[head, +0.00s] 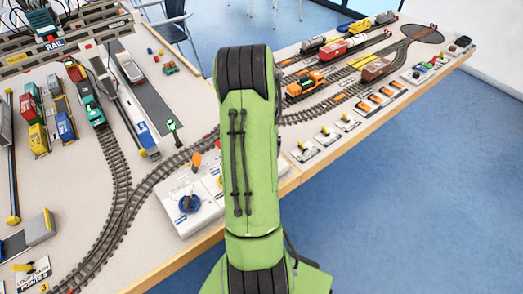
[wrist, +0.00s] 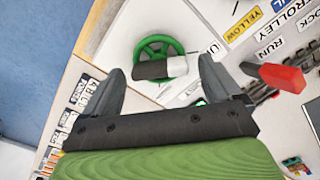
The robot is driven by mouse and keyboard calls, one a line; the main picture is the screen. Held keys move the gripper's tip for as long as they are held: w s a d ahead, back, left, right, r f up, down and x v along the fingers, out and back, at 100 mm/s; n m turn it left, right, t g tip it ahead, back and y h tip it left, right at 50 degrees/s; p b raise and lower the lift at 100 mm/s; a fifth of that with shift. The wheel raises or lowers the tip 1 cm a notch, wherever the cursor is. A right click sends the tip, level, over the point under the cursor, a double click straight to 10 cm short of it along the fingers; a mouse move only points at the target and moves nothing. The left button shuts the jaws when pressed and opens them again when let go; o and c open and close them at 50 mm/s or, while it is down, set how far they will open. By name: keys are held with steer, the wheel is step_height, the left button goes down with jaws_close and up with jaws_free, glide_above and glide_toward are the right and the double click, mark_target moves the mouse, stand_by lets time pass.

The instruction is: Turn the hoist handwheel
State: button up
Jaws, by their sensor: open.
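A green handwheel (wrist: 178,46) with a white and black bar or knob across its middle sits on a white panel in the wrist view. No "hoist" label is legible beside it. My gripper (wrist: 162,68) is open, with its two dark fingers apart on either side of the lower part of the wheel. I cannot tell how far the fingertips are from it. In the head view my green arm hides the gripper and the wheel.
A red-handled lever (wrist: 277,75) stands right of the gripper in the wrist view. Labels reading YELLOW, TROLLEY, LOCK and RUN lie near it. In the head view, tracks (head: 112,165), model trains and small containers cover the table. Blue floor (head: 430,190) is clear at the right.

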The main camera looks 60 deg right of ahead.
step_height(320, 180, up, 16)
steer(key=p, duration=0.3)
steer(key=shift+f+p, duration=0.15)
steer(key=shift+p, duration=0.25)
stand_by(0.8)
